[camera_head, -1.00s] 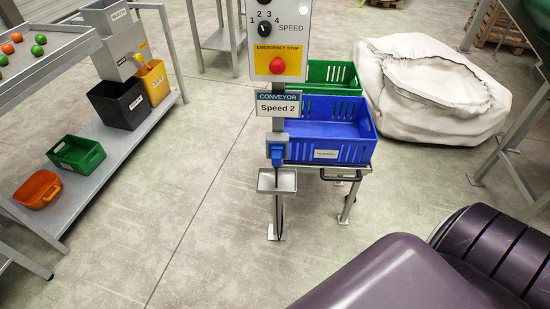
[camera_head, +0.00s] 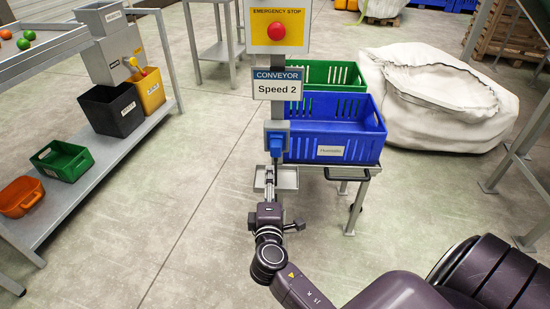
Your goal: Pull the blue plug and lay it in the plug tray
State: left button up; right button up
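The blue plug (camera_head: 275,146) sits in a grey-blue socket box (camera_head: 282,126) on the conveyor post, under the "Speed 2" sign. The small grey plug tray (camera_head: 289,179) is fixed to the post below the plug and looks empty where I can see it. My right gripper (camera_head: 269,170) points up at the post from below, in front of the tray's left part. Its fingertips look just under the plug, with no clear sign of touching it. The fingers are too small and end-on to tell open from shut. My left gripper is out of view.
A blue crate (camera_head: 346,150) stands on a small metal stand right behind the post, with a green crate (camera_head: 347,74) behind it. The red emergency stop button (camera_head: 277,31) is above. A large white sack (camera_head: 430,116) lies at right. Floor left of the post is clear.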

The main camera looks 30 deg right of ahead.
jog(key=h, duration=0.2)
send_near(276, 153)
jog(key=x, duration=0.3)
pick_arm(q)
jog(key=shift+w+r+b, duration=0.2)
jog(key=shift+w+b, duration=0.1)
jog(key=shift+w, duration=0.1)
pick_arm(e)
jog(key=shift+d+t, duration=0.1)
jog(key=shift+t, duration=0.2)
jog(key=shift+w+d, duration=0.1)
jog(key=x, duration=0.6)
jog(key=shift+w+f, duration=0.1)
jog(key=shift+f, duration=0.05)
jog(key=shift+x, duration=0.85)
jog(key=shift+w+d, duration=0.15)
jog(key=shift+w, duration=0.15)
jog(key=shift+d, duration=0.1)
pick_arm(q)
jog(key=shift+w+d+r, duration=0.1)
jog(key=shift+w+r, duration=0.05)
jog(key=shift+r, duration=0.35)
